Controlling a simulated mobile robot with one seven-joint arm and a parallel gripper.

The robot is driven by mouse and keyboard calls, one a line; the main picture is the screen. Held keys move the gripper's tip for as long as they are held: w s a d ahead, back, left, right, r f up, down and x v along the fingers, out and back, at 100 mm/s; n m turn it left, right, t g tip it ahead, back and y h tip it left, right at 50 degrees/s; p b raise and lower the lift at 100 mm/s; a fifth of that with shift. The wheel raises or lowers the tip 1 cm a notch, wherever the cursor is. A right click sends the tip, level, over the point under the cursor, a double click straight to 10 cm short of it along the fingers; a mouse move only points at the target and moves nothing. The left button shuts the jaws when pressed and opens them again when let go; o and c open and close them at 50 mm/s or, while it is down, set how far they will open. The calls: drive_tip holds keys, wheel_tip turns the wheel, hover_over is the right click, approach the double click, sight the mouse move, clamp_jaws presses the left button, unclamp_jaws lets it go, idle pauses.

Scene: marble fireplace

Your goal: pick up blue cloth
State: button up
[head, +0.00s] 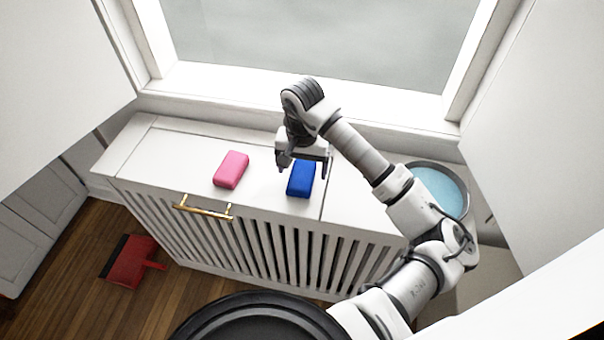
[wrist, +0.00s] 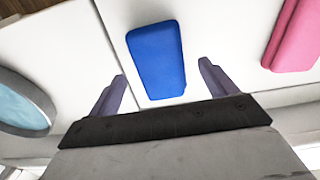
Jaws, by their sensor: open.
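The blue cloth (head: 301,179) is a folded, rounded block lying on the white slatted cabinet top (head: 270,195), near its front edge. In the wrist view the blue cloth (wrist: 157,60) lies ahead of my gripper (wrist: 162,78), roughly centred between the two fingers. My gripper (head: 303,166) also shows in the head view, just above the far end of the cloth. Its fingers are apart with nothing held between them. Part of the cloth's far end is hidden by the gripper in the head view.
A pink block (head: 231,169) lies left of the blue cloth, with bare surface between them. A round bucket with blue contents (head: 437,189) stands at the right. A brass handle (head: 203,208) is on the cabinet front. A red dustpan (head: 130,261) lies on the floor. A window frame (head: 290,98) rises behind.

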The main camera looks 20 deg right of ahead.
sight(302, 173)
drive_tip(key=shift+f, duration=1.35)
drive_tip(key=c, duration=1.1)
wheel_tip(302, 173, up, 20)
drive_tip(key=b, duration=0.3)
